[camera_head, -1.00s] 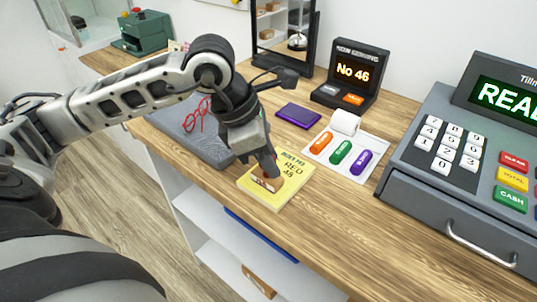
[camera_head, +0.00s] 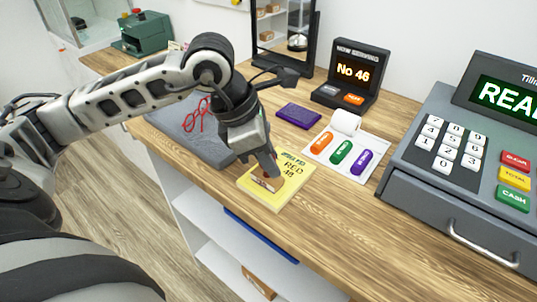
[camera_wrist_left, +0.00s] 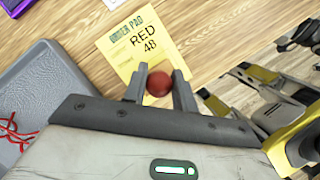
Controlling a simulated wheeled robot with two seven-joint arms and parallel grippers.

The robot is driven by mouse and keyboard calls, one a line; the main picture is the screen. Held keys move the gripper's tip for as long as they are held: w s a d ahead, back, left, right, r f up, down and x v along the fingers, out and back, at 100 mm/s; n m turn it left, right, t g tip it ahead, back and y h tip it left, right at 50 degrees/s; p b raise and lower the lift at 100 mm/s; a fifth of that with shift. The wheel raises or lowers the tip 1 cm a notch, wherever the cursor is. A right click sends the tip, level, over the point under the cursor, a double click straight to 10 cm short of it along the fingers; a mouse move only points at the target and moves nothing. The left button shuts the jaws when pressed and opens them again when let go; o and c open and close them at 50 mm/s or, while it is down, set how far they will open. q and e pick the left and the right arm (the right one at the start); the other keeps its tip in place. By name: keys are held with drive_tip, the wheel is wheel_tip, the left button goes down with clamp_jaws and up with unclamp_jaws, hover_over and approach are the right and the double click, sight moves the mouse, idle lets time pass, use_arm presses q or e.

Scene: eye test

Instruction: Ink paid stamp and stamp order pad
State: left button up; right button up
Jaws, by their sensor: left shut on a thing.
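The order pad (camera_head: 263,196) is yellow, marked RED 48, and lies near the counter's front edge. It also shows in the left wrist view (camera_wrist_left: 122,66). My left gripper (camera_head: 272,172) is over the pad, shut on the stamp (camera_head: 266,183), a small brown block. In the left wrist view the stamp's round red knob (camera_wrist_left: 159,84) sits between the fingertips (camera_wrist_left: 160,88). The block is at the pad's surface; whether it touches is hard to tell. A flat purple pad (camera_head: 298,115) lies behind the order pad. My right gripper is not in view.
A white sheet (camera_head: 376,178) right of the pad bears orange (camera_head: 321,142), green (camera_head: 341,152) and purple (camera_head: 361,162) pieces. A No 46 display (camera_head: 352,75) stands behind, a till (camera_head: 440,205) at right. A grey tray (camera_head: 185,136) with red glasses (camera_head: 197,115) lies left.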

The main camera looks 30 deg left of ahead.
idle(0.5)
use_arm(q)
drive_tip(key=shift+r+p, duration=1.15)
drive_tip(key=shift+r, duration=0.5)
drive_tip(key=shift+r+p, duration=1.15)
drive_tip(key=shift+r, duration=0.7)
